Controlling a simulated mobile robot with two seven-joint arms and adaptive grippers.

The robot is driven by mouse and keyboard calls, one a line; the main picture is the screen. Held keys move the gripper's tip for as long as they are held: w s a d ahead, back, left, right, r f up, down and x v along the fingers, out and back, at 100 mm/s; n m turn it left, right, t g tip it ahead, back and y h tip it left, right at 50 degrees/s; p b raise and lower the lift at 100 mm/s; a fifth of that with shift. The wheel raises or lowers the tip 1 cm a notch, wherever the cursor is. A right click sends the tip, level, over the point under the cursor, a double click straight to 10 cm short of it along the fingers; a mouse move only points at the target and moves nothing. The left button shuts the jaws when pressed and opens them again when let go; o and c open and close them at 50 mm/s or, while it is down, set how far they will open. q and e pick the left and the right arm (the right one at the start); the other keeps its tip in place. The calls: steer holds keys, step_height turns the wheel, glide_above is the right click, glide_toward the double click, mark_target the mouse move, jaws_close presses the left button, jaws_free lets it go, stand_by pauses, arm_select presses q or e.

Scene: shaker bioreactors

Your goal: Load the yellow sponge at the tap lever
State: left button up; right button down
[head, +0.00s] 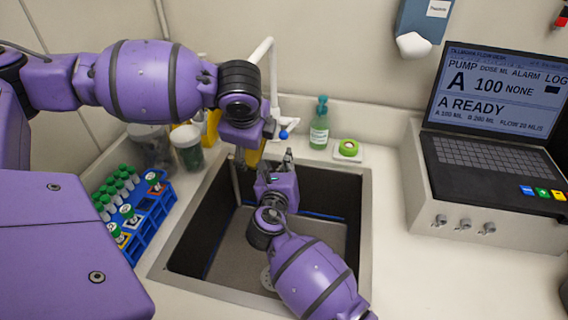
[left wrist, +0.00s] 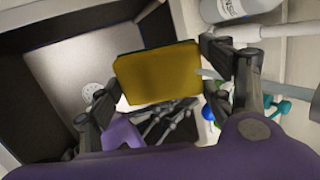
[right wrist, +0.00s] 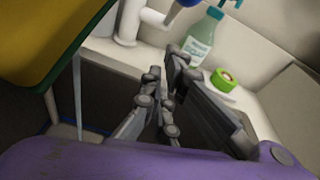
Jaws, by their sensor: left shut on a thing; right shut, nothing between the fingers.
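The yellow sponge (left wrist: 158,75) is a flat block with a dark green edge. My left gripper (head: 248,150) is shut on it, with one finger at each side, above the sink's back part. The sponge also shows large at the upper left of the right wrist view (right wrist: 45,35). The white tap (head: 264,52) rises behind the sink, with a blue knob (head: 283,134) low at its right. My right gripper (head: 287,160) is shut and empty, just right of the sponge and below the blue knob. In the right wrist view its fingertips (right wrist: 165,85) meet.
The dark sink (head: 315,238) lies below both grippers. Behind it stand a green soap bottle (head: 319,128) and a green tape roll (head: 348,148). A blue tube rack (head: 150,228) and lidded jars (head: 188,148) are left. A laptop (head: 490,120) stands right.

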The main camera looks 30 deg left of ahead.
mark_target(290, 128)
steer(key=shift+w+a+r, duration=0.2)
steer(key=shift+r, duration=0.5)
steer(key=shift+w+a+r, duration=0.2)
steer(key=shift+r, duration=0.5)
steer(key=shift+w+r, duration=0.15)
steer(key=shift+r, duration=0.6)
